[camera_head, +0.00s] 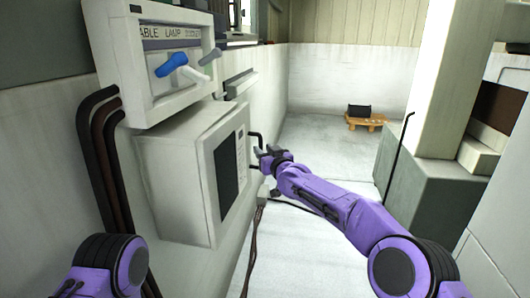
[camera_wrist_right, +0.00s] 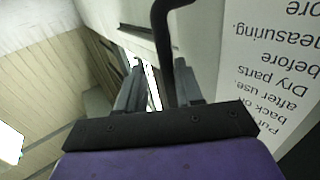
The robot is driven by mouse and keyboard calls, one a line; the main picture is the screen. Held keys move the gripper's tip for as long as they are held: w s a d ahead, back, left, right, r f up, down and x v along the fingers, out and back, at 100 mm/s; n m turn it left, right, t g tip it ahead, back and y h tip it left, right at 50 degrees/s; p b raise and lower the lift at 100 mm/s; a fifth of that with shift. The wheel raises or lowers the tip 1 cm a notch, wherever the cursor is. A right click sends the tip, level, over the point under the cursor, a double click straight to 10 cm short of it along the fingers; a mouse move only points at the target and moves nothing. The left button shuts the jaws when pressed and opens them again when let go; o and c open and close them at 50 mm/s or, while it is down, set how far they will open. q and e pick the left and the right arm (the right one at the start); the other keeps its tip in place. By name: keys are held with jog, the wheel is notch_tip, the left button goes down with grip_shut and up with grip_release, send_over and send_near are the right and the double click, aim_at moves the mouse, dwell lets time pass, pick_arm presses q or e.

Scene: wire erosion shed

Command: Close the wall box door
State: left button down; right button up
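The wall box (camera_head: 172,185) is a pale box on the left wall, with a dark panel (camera_head: 230,175) in its front. A black bar handle (camera_head: 257,136) stands out at the far edge of the front. My right gripper (camera_head: 264,156) is at this handle. In the right wrist view, my gripper's two fingers (camera_wrist_right: 158,72) are apart, with the black handle (camera_wrist_right: 164,40) between them, nearer the right finger. A white face with upside-down printed text (camera_wrist_right: 268,55) lies beside it. My left arm shows at the bottom left; its gripper is out of view.
A panel with a blue lever (camera_head: 172,64) and a grey lever is mounted above the box. Dark pipes (camera_head: 103,150) run down the wall at left. A wooden stand with a black case (camera_head: 360,112) is on the far floor. A green-grey block (camera_head: 430,185) stands at right.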

jog(key=b+v, duration=0.2)
jog(key=v, duration=0.8)
jog(key=shift+s+b, duration=0.3)
jog(key=shift+b, duration=0.1)
